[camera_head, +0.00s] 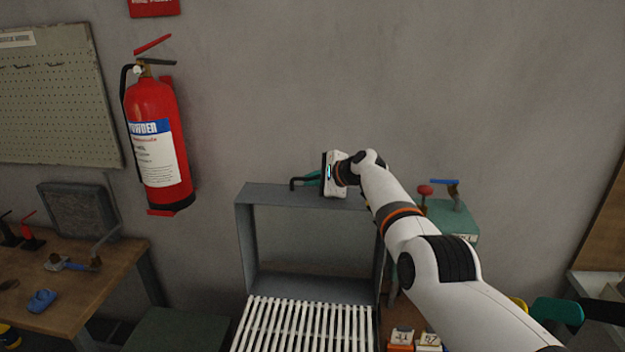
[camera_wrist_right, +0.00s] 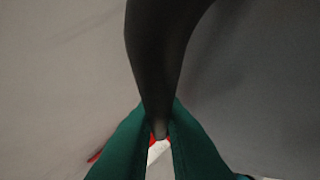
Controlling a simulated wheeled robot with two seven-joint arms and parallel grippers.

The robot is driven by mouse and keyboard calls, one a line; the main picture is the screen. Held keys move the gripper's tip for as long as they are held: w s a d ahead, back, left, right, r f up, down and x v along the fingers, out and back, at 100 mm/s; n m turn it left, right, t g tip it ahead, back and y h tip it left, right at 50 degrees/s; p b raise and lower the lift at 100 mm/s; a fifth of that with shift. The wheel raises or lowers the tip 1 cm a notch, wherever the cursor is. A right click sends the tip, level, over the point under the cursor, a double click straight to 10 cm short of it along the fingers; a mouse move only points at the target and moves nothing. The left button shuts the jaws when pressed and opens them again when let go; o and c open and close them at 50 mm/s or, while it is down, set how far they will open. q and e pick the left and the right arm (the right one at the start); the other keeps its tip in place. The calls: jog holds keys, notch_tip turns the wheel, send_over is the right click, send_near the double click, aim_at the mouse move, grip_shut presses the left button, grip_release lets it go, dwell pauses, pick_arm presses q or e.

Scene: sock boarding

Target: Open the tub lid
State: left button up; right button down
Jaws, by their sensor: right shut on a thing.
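A grey box-like metal frame (camera_head: 247,235) stands upright at the middle in the head view, with white slats in front of its base. I cannot tell which part of it is the tub lid. My right gripper (camera_head: 312,178) is at its top edge, fingers pointing left. Its green fingers (camera_wrist_right: 158,125) are shut on a dark curved handle (camera_wrist_right: 158,55), which shows as a short dark bar (camera_head: 297,182) in the head view. My right forearm hides the frame's upper right corner. My left gripper is not in view.
A rack of white slats (camera_head: 300,325) lies in front of the frame. A wooden bench (camera_head: 105,270) with small tools is at left, and a red fire extinguisher (camera_head: 157,145) hangs on the wall. A green block (camera_head: 452,217) stands behind my right arm.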

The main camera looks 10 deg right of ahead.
jog(key=c, duration=1.5)
grip_release()
jog(key=shift+f, duration=0.35)
jog(key=shift+r, duration=0.15)
jog(key=shift+p+v, duration=0.85)
jog(key=shift+p, duration=0.1)
jog(key=b+v, duration=0.1)
jog(key=v, duration=0.8)
jog(key=shift+d, duration=0.1)
jog(key=shift+s+d+r+b, duration=0.25)
jog(key=shift+s+r+b, duration=0.1)
jog(key=shift+s, duration=0.1)
